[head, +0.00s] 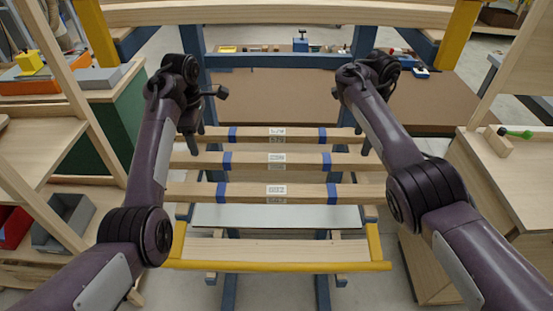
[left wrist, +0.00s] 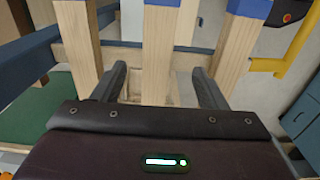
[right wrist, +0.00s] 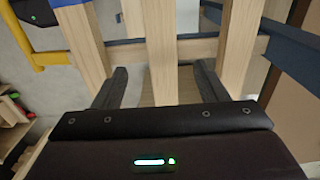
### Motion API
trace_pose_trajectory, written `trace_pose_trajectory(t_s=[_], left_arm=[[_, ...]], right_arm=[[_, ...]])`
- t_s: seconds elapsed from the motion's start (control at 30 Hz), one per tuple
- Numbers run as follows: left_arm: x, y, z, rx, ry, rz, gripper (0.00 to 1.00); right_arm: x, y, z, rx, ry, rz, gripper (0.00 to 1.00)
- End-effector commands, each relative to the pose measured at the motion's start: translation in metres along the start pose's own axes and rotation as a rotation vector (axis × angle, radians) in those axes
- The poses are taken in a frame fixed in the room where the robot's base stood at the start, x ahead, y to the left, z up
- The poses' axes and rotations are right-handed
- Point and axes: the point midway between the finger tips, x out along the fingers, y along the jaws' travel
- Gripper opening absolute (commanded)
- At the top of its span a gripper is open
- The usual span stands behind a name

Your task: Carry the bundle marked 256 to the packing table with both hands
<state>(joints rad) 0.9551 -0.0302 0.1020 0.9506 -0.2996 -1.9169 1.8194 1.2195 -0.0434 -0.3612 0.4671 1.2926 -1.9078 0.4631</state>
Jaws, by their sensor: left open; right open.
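Three wooden bundles with blue bands and white labels lie across a rack: a far one (head: 300,134), a middle one (head: 300,159) and a near one (head: 305,191). The label digits are too small to read, so I cannot tell which is 256. My left gripper (left wrist: 161,85) is open, its fingers on either side of the middle bundle (left wrist: 160,45) near its left end. My right gripper (right wrist: 157,85) is open, likewise astride the middle bundle (right wrist: 160,50) near its right end. Neither is closed on it. I cannot tell which surface is the packing table.
The rack's yellow-edged front shelf (head: 280,250) is nearest me. Wooden shelving (head: 40,145) with bins stands at left, and a wooden bench (head: 510,185) at right. Behind the rack are a blue crossbar (head: 275,61) and a brown panel (head: 290,95).

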Motion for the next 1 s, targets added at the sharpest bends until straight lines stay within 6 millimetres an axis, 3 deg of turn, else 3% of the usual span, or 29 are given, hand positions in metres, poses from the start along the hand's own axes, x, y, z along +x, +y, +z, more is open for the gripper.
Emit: trace_pose_trajectory(t_s=[0.17, 0.6, 1.0], left_arm=[[0.011, 0.0, 0.0, 0.0, 0.001, -0.001, 0.66], [0.071, 0.0, -0.001, 0.0, 0.001, -0.002, 0.66], [0.079, 0.0, -0.001, 0.0, 0.001, 0.0, 0.66]], right_arm=[[0.011, 0.001, 0.001, 0.0, -0.001, 0.003, 0.66], [0.07, 0.001, 0.0, 0.0, -0.001, 0.002, 0.66], [0.078, 0.0, 0.0, 0.0, 0.0, 0.0, 0.66]])
